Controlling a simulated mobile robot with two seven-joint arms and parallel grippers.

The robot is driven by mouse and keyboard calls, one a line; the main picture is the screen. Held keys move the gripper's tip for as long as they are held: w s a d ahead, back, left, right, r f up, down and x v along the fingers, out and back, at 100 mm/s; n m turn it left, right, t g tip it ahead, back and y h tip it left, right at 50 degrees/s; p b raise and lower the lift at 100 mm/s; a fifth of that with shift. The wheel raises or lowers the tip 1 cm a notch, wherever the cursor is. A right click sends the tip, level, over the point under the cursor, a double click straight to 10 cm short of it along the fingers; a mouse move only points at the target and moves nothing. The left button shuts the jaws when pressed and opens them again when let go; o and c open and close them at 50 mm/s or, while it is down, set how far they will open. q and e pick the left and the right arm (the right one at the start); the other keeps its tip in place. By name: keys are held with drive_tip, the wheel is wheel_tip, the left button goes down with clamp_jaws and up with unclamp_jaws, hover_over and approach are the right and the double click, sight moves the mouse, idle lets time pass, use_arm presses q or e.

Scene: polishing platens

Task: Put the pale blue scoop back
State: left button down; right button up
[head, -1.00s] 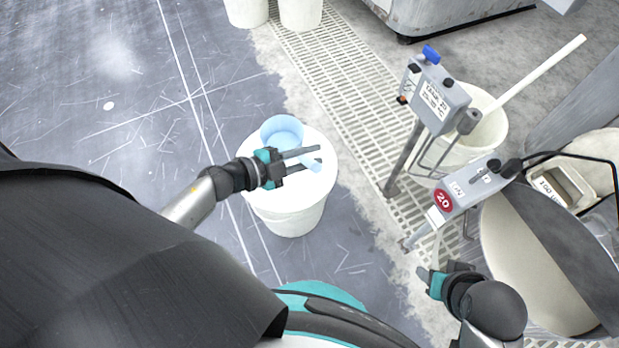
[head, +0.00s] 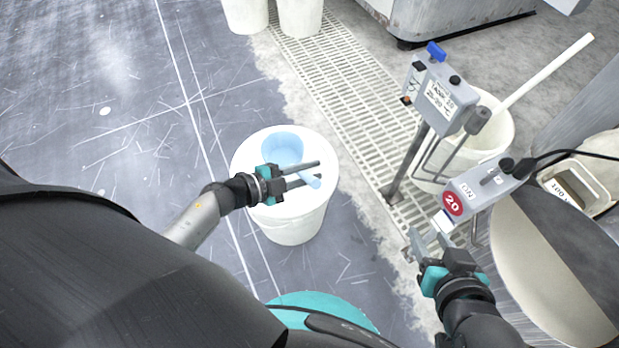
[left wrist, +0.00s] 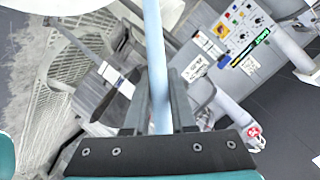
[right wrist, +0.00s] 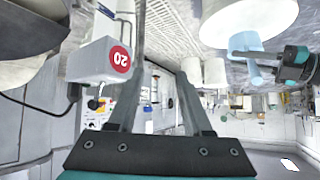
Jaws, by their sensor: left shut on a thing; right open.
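The pale blue scoop (head: 283,147) has a round cup and a straight handle. My left gripper (head: 314,172) is shut on the handle, which also runs between its fingers in the left wrist view (left wrist: 154,50). The cup shows over the top of a white bucket (head: 290,228); I cannot tell whether it touches. The scoop also shows beside the bucket top in the right wrist view (right wrist: 254,71). My right gripper (head: 431,243) is open and empty, beside the grey box with a red 20 label (head: 480,190).
A grey control box on a post (head: 440,95) stands over the floor grating (head: 345,95). Behind it is a white bucket with a pale rod (head: 545,72). A large round vessel (head: 545,270) fills the lower right. The dark floor at left (head: 100,90) is clear.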

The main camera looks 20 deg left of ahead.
use_arm(q)
drive_tip(key=shift+f+b, duration=1.15)
drive_tip(key=shift+f, duration=0.45)
use_arm(e)
drive_tip(key=shift+w+a+r+t+y, duration=0.15)
drive_tip(key=shift+a+r+t+y, duration=0.15)
drive_tip(key=shift+a+t, duration=0.4)
drive_tip(key=shift+w+a+r+t+y, duration=0.25)
drive_tip(key=shift+a+t+y, duration=0.2)
drive_tip(key=shift+a+t, duration=0.25)
drive_tip(key=shift+w+a+r+t+y, duration=0.1)
drive_tip(key=shift+a+r+t+y, duration=0.2)
drive_tip(key=shift+a+t, duration=0.35)
use_arm(q)
drive_tip(key=shift+f, duration=0.15)
drive_tip(key=c, duration=0.7)
unclamp_jaws()
drive_tip(key=shift+c, duration=0.2)
use_arm(e)
drive_tip(key=shift+a, duration=0.15)
drive_tip(key=shift+y, duration=0.25)
